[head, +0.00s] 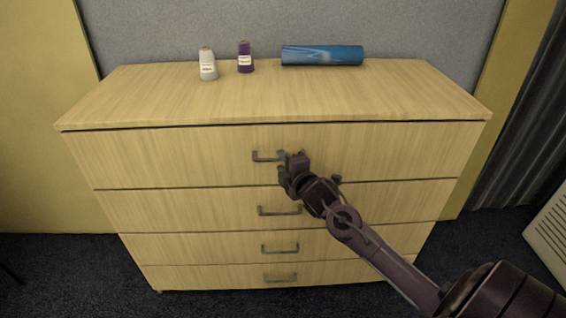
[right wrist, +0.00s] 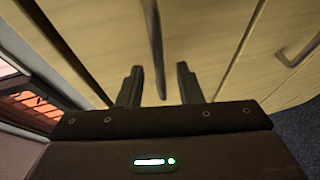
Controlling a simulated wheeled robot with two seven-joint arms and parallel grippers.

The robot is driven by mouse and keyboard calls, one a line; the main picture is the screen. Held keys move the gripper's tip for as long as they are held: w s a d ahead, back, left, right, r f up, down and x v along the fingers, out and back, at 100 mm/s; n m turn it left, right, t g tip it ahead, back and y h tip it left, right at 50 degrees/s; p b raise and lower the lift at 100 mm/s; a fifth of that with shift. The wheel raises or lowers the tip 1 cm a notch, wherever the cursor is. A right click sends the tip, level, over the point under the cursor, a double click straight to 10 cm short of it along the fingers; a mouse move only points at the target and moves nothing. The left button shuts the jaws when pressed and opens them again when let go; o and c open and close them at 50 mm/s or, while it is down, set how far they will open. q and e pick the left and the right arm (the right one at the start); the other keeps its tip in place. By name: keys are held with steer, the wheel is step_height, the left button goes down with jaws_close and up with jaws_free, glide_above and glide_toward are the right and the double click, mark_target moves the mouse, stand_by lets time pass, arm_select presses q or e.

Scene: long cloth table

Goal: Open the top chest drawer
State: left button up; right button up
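A light wooden chest (head: 190,155) stands against a grey wall panel. Its top drawer (head: 160,158) is flush with the front, with a metal bar handle (head: 262,156) at its middle. My right gripper (head: 290,160) is at the right part of that handle. In the right wrist view the two fingers of my right gripper (right wrist: 158,85) are apart. The handle (right wrist: 155,50) runs down into the space between them, and neither finger visibly touches it. The handle's right end is partly hidden by the gripper in the head view. My left gripper is in neither view.
Several lower drawers have similar handles, such as the second handle (head: 279,211). Dark carpet (head: 60,270) is clear at left.

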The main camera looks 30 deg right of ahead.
steer(key=shift+w, duration=0.2)
steer(key=shift+c, duration=0.3)
jaws_close()
steer(key=shift+s+a+f, duration=0.1)
steer(key=shift+s, duration=0.05)
